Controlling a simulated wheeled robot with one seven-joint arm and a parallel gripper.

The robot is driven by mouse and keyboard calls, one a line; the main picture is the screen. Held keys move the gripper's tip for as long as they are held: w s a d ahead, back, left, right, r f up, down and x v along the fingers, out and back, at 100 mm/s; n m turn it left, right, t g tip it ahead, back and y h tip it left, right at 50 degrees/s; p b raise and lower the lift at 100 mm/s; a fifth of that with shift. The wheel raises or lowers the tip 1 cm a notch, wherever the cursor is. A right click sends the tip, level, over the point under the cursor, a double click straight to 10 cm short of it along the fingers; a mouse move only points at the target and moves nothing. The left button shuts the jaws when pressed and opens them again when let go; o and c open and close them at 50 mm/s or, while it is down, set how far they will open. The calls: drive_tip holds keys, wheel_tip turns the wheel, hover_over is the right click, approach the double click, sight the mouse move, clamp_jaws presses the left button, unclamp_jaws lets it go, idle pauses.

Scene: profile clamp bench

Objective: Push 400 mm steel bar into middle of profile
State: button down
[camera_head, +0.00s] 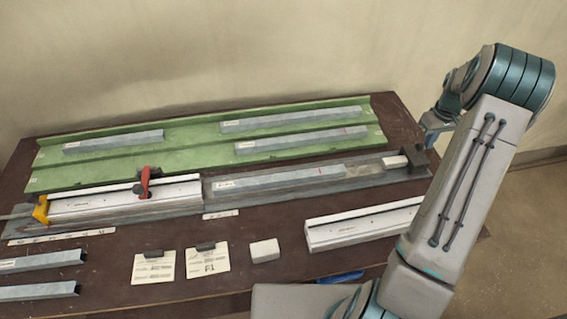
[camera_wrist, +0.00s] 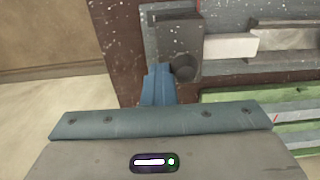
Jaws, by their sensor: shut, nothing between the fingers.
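A pale aluminium profile (camera_head: 125,200) sits in a grey fixture at the bench's left, with a red toggle clamp (camera_head: 145,182) over it. A steel bar (camera_head: 280,177) with a red mark lies right of the profile in line with it, apart from its end. The bar labels are too small to read, so I cannot tell which is 400 mm. A pale block (camera_head: 394,161) lies farther right against a dark end block (camera_head: 415,158), also in the wrist view (camera_wrist: 180,35). My gripper (camera_wrist: 158,85) is shut and empty, its blue fingertips beside the dark block's knob.
A green tray (camera_head: 200,150) at the back holds several steel bars. A loose pale profile (camera_head: 360,225) lies at front right. Two cards (camera_head: 155,268), a small white block (camera_head: 264,250) and two bars (camera_head: 40,292) lie in front. Dark bench top (camera_head: 270,220) shows between them.

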drive_tip(key=shift+s+a+b, duration=1.05)
drive_tip(key=shift+s+a, duration=0.8)
drive_tip(key=shift+a, duration=7.55)
drive_tip(key=shift+s+a+b, duration=1)
drive_tip(key=shift+s+a, duration=0.9)
drive_tip(key=shift+a, duration=7.45)
drive_tip(key=shift+s+a+b, duration=1.05)
drive_tip(key=shift+s+a, duration=0.8)
drive_tip(key=shift+a, duration=7.65)
